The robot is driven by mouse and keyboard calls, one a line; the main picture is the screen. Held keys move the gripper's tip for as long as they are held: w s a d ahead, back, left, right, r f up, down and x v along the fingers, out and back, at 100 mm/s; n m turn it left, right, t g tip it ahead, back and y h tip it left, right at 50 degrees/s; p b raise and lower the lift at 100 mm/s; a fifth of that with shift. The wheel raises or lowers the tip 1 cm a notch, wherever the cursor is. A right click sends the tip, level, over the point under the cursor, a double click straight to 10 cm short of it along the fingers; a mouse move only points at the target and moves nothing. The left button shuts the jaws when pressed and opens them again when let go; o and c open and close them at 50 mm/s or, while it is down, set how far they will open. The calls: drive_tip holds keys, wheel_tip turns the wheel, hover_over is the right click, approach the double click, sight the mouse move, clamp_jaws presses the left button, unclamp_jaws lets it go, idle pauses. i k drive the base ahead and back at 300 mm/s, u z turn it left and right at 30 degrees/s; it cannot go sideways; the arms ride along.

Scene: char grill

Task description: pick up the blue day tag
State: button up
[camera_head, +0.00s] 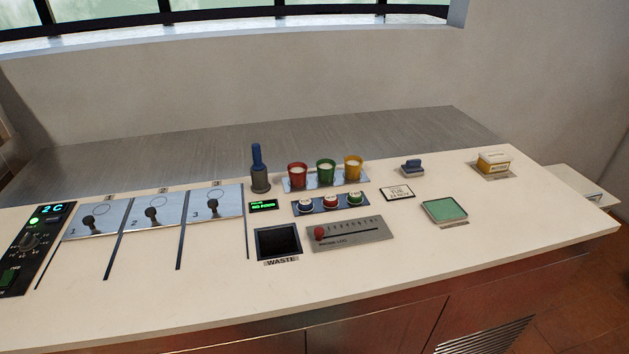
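A small blue block-like piece (412,170) with a raised top sits on the white counter, right of the coloured cups. It is the nearest match to the blue day tag, but it is too small to tell for sure. Just in front of it lies a white card (398,192) with dark print that seems to read a day and date. A tall blue-handled tool (257,165) with a dark base stands left of the cups. My gripper is not in view.
Red (297,176), green (326,173) and yellow (353,167) cups stand in a row. A green pad (444,210) and a yellow-and-white box (493,162) are at right. A slider panel (350,233) and dark waste opening (278,242) lie in front. The counter's front right is clear.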

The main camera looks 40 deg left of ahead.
sight(304, 203)
drive_tip(key=u, duration=0.95)
drive_tip(key=i, duration=0.8)
drive_tip(key=u, duration=0.9)
